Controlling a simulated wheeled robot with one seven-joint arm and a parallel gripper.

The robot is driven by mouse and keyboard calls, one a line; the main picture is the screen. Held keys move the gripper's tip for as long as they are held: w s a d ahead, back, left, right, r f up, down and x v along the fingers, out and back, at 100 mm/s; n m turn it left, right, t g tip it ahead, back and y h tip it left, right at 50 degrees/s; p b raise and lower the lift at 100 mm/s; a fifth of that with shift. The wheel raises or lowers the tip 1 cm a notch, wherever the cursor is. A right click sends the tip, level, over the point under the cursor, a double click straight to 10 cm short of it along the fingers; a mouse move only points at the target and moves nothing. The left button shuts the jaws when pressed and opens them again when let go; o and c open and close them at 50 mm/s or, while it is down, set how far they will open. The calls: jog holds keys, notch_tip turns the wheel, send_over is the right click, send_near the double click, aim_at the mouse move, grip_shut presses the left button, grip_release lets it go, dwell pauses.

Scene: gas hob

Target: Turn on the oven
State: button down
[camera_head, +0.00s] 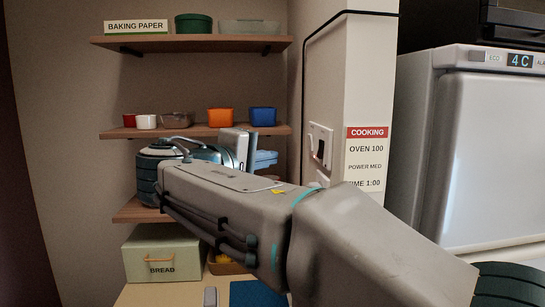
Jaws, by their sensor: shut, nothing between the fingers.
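The oven itself is not clearly identifiable in view. A white wall switch plate (320,145) with a dark rocker is on the pillar. A second white fitting (322,179) is below it, partly behind my arm. A sign (366,150) headed COOKING reads OVEN 100, POWER MED and a time of 1:00, its lower part cut off by my arm. My gripper (239,150) seems to be the grey housing beyond my forearm, left of the switch plate and apart from it in the picture. Its fingers are hard to make out; it is shut and empty.
A bread bin (162,254) is below. A large pale appliance (490,150) with a 4 C display is at right. My arm crosses the foreground.

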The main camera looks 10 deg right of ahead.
aim_at(320, 149)
jog(key=w+d+f+p, duration=0.1)
jog(key=w+d+p, duration=0.1)
jog(key=w+d, duration=0.3)
jog(key=d, duration=0.4)
jog(key=shift+w+d, duration=0.15)
jog(key=shift+f, duration=0.1)
